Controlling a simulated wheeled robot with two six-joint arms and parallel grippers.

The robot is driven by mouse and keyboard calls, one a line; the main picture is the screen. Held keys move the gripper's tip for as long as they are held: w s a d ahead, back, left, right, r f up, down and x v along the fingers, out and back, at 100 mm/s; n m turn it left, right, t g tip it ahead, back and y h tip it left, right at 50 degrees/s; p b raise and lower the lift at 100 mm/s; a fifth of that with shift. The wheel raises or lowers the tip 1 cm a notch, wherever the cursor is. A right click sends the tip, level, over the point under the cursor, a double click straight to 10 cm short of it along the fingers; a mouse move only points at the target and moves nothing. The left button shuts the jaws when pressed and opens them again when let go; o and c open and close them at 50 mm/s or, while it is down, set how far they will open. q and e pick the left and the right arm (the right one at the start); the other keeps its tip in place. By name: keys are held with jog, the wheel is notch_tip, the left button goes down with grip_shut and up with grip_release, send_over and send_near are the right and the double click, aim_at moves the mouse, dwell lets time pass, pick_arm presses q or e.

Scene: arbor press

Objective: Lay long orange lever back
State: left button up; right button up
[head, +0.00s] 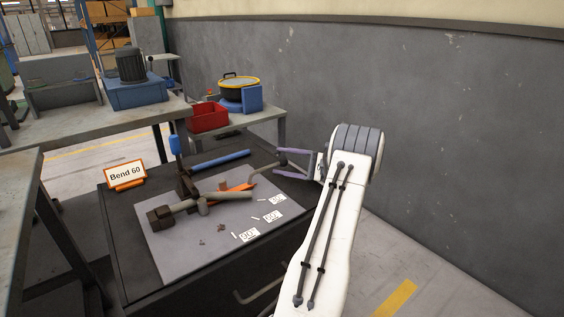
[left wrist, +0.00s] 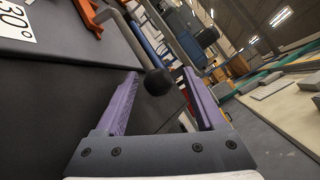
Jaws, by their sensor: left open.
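The bending tool (head: 187,190) stands on a grey mat on the dark table, with a thick grey bar (head: 228,196) across it. An orange part (head: 238,187) lies behind that bar; it looks like the orange lever, but its full length is unclear. A thin grey rod (head: 262,169) reaches right from the tool area towards my left gripper (head: 279,161). In the left wrist view, a grey rod ends in a black ball knob (left wrist: 158,82) between the open purple fingers of the left gripper (left wrist: 161,74). I cannot tell whether the fingers touch it. My right gripper is not in view.
A "Bend 60" sign (head: 125,174) stands at the table's left. A blue bar (head: 220,159) lies behind the tool. Angle cards (head: 273,216) lie on the grey mat (head: 185,250). A red bin (head: 208,117) stands behind; a grey wall (head: 430,110) bounds the right.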

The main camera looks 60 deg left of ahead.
pick_arm(q)
jog(key=v, duration=1)
